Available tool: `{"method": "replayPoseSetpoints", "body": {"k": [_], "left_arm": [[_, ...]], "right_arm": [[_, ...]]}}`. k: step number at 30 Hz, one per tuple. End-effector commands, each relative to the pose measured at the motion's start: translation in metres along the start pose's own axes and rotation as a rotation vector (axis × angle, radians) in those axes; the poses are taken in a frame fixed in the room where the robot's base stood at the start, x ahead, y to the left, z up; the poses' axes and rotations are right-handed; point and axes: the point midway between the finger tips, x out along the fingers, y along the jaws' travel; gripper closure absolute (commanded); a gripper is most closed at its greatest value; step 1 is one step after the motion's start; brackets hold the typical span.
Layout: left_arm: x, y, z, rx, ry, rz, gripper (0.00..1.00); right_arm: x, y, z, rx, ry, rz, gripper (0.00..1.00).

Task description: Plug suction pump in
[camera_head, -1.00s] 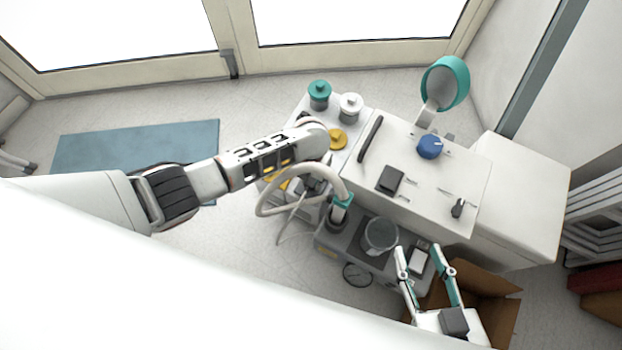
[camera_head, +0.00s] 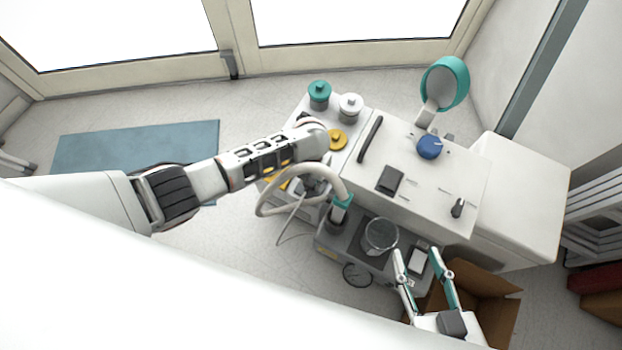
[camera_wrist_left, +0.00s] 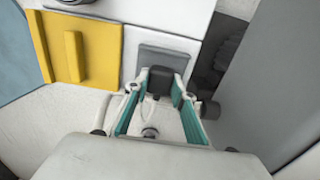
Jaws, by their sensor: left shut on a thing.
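My left gripper (camera_wrist_left: 158,95) is shut on a black plug (camera_wrist_left: 160,80) in the left wrist view. The plug is at a grey socket panel (camera_wrist_left: 168,62) on the white cabinet; I cannot tell whether it is fully seated. In the head view my left gripper is largely hidden below its forearm and behind the pale hose. The suction pump (camera_head: 340,243) is a low grey unit with a clear canister (camera_head: 380,236) and a gauge. My right gripper (camera_head: 416,252) is open and empty beside the pump's right end.
The white cabinet (camera_head: 440,185) carries a blue knob (camera_head: 430,147), a black switch and a teal-rimmed round part (camera_head: 445,82). A pale hose (camera_head: 265,198) loops near the left arm. An open cardboard box (camera_head: 485,280) stands at lower right. Floor at left is clear around a blue mat (camera_head: 130,145).

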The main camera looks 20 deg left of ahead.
Motion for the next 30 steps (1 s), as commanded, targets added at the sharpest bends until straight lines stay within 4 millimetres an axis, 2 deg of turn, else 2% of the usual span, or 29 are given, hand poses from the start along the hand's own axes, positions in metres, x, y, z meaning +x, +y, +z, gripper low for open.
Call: {"method": "replayPoseSetpoints", "body": {"k": [24,25,27,30], "left_arm": [[0.013,0.000,0.000,0.000,0.001,0.000,0.94],[0.012,0.000,0.000,0.000,0.000,0.000,0.71],[0.011,0.000,0.000,0.000,0.000,0.000,0.56],[0.011,0.000,0.000,0.000,-0.001,0.000,0.56]], "right_arm": [[0.003,0.000,0.011,0.002,-0.015,-0.003,0.60],[0.003,0.000,0.011,0.002,-0.015,-0.003,0.60],[0.003,-0.001,0.012,0.002,-0.017,-0.004,0.60],[0.003,-0.001,0.013,0.003,-0.019,-0.004,0.60]]}}
